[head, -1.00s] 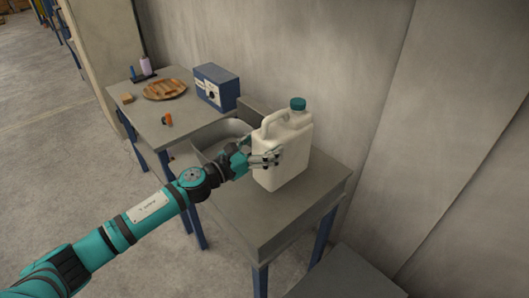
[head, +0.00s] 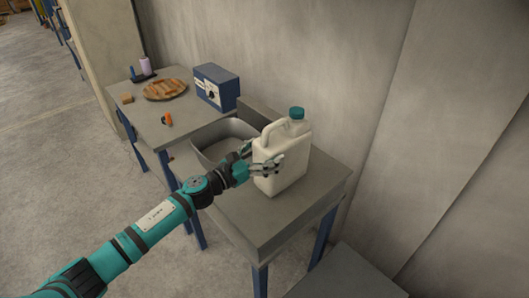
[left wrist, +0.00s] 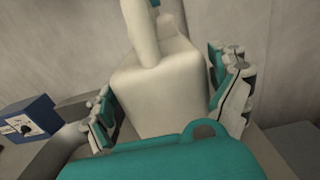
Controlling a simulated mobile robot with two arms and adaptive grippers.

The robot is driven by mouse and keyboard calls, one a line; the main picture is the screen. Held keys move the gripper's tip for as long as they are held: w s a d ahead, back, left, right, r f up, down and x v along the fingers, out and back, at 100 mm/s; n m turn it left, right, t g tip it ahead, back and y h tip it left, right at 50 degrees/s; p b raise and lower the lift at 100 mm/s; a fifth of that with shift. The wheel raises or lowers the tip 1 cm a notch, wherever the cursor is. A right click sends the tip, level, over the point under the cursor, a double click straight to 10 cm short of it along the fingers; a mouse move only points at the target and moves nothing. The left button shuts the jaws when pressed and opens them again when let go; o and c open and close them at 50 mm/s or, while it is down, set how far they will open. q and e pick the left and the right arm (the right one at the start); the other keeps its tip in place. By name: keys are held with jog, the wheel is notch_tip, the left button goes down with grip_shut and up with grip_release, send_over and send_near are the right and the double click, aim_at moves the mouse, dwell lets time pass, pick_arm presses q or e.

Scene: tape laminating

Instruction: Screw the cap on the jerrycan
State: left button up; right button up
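The off-white jerrycan (head: 290,160) stands upright on the near grey table, its handle towards the left. A teal cap (head: 296,113) sits on its neck; I cannot tell how tight it is. My left gripper (head: 263,156) is at the handle-side end of the jerrycan, low on its body. In the left wrist view the two fingers of the left gripper (left wrist: 168,107) are spread on either side of the jerrycan (left wrist: 158,88), with narrow gaps beside it. My right gripper is not in view.
A metal basin (head: 208,148) is left of the jerrycan. The far table (head: 140,118) holds a blue box (head: 216,88), a round wooden plate (head: 165,90) and a small orange item (head: 167,119). A wall rises behind. The near table's front (head: 250,220) is clear.

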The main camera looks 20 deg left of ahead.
pick_arm(q)
jog(key=shift+r, duration=0.1)
jog(key=shift+r, duration=0.15)
jog(key=b+v, duration=0.3)
jog(key=v, duration=0.9)
jog(key=shift+s, duration=0.1)
